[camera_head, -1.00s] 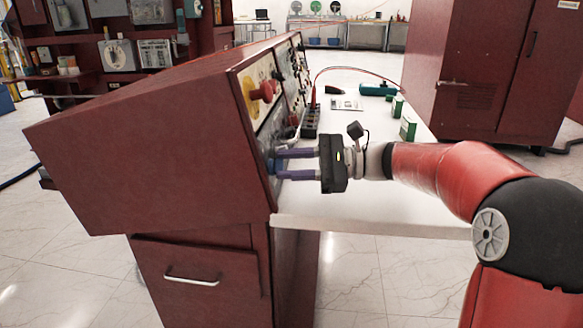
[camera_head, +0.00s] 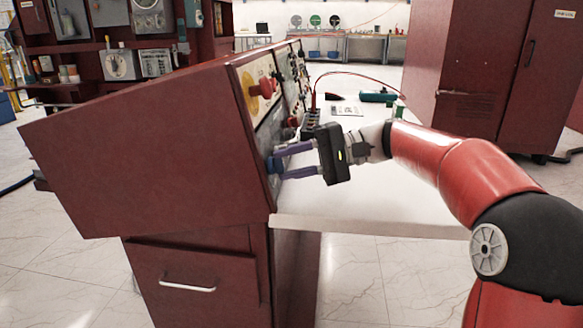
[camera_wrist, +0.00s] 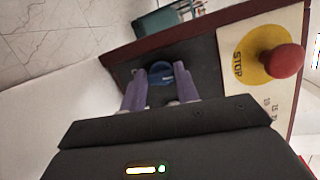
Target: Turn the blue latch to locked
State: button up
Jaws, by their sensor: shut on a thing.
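The blue latch (camera_wrist: 160,72) sits on a dark plate on the face of the red console, and its edge also shows in the head view (camera_head: 273,165). My gripper (camera_wrist: 160,88) has its two purple fingers on either side of the latch. The gripper is shut on the latch. In the head view my gripper (camera_head: 280,163) reaches in from the right and looks tilted. The fingertips partly hide the latch, so its exact angle is hard to read.
A red stop knob on a yellow disc (camera_wrist: 280,62) stands out next to the latch plate. The console (camera_head: 150,140) has a white worktop (camera_head: 350,212) in front. A red cable and small boxes lie farther back. A tall red cabinet (camera_head: 480,70) stands behind.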

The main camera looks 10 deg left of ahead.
jog(key=shift+f+n, duration=0.1)
jog(key=shift+n, duration=0.5)
jog(key=o, duration=1)
jog(key=shift+v, duration=3.95)
